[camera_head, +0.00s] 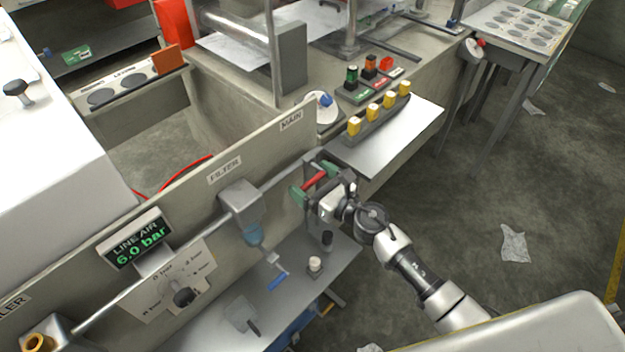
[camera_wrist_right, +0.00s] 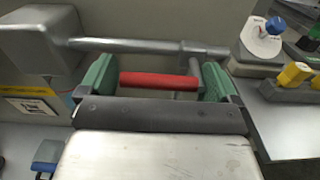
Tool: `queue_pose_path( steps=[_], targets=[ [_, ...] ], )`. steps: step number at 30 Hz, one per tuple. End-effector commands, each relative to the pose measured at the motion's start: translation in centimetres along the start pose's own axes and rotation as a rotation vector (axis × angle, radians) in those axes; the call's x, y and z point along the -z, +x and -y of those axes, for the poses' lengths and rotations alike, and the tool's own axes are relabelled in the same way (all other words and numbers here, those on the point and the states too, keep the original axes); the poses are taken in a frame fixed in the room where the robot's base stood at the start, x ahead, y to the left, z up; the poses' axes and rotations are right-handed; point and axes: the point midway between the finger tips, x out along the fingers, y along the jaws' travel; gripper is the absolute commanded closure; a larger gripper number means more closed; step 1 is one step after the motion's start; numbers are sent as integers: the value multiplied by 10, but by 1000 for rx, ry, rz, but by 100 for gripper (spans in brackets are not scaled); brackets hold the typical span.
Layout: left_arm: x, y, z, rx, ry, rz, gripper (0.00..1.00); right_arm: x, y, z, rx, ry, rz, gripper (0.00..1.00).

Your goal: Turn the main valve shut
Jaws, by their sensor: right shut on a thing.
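The main valve's red lever (camera_head: 315,180) is on the air pipe under the MAIN label (camera_head: 291,121), lying roughly along the pipe. In the right wrist view the red lever (camera_wrist_right: 158,80) lies crosswise between the green finger pads, with a grey stem (camera_wrist_right: 194,66) at its right end. My right gripper (camera_head: 313,182) is at the valve, its fingers shut on the lever, one pad at each end; the wrist view shows the same gripper (camera_wrist_right: 157,82). The valve body is mostly hidden. My left gripper is not in view.
A filter unit (camera_head: 241,200) is on the pipe left of the valve. A display (camera_head: 137,242) reads LINE AIR 6.0 bar. Yellow-topped pegs (camera_head: 372,113) and a white dial with a blue knob (camera_head: 325,101) stand near the valve. A shelf (camera_head: 205,325) with small items is below.

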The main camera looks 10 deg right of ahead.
Motion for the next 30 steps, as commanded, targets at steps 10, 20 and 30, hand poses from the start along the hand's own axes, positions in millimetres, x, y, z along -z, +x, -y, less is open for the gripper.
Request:
queue_pose_path(
  steps=[10, 20, 30],
  targets=[
    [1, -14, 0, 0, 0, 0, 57, -9, 0, 0, -2, 197, -3, 50],
    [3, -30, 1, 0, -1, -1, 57, -21, 0, 4, -2, 509, -4, 50],
    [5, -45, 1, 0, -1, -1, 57, -31, 0, 12, -2, 831, -3, 50]
  ],
)
